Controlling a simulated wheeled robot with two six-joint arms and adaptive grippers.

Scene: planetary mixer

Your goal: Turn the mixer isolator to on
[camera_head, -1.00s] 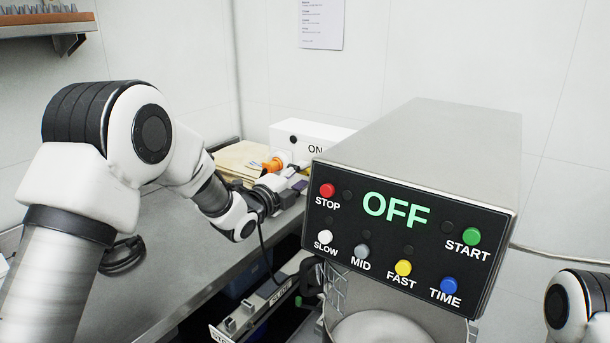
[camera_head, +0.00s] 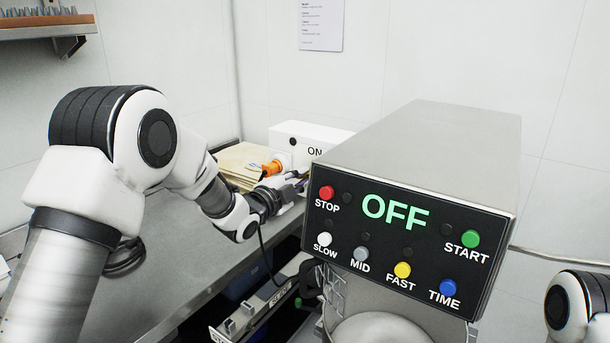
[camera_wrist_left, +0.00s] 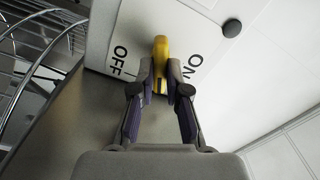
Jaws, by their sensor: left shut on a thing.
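The white isolator box (camera_head: 318,133) stands on the bench behind the mixer's panel, with its ON label partly in sight. An orange part (camera_head: 273,166) shows at its lower left. In the left wrist view the isolator's yellow handle (camera_wrist_left: 160,50) lies between the OFF and ON labels on the box face (camera_wrist_left: 182,47). My left gripper (camera_wrist_left: 160,80) is shut on this handle, one finger on each side. In the head view the left gripper (camera_head: 298,182) is at the box, its tips partly hidden by the panel. My right gripper is out of view; only part of that arm shows.
The mixer's control housing (camera_head: 430,140) is close to the right of my left gripper. Its display reads OFF above several coloured buttons. A stack of boards (camera_head: 240,160) lies left of the box. The bench (camera_head: 180,270) is largely clear near my left arm.

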